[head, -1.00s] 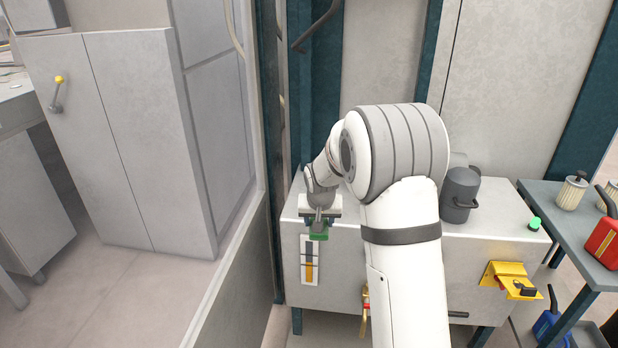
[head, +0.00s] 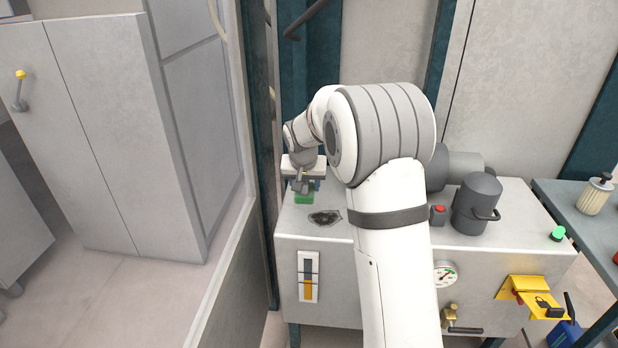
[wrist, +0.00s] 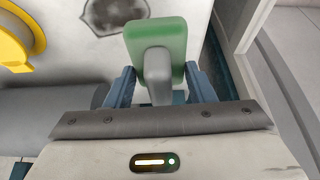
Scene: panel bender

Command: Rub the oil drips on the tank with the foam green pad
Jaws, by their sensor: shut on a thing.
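My gripper (head: 304,184) is shut on the grey handle of the green foam pad (head: 304,198), over the left part of the tank's top. In the wrist view the green pad (wrist: 155,38) sits in front of the jaws, with its handle (wrist: 158,75) between the two blue fingers. The dark oil drips (head: 325,217) form a patch on the top of the grey tank (head: 390,262), to the right of and nearer than the pad. The oil patch (wrist: 114,14) also shows at the top of the wrist view, left of the pad. I cannot tell if the pad touches the tank.
A red button (head: 438,210), a grey lidded canister (head: 476,205) and a green knob (head: 558,233) stand on the tank's right side. A yellow bracket (head: 528,290) juts from its front. A side table (head: 585,225) stands at right.

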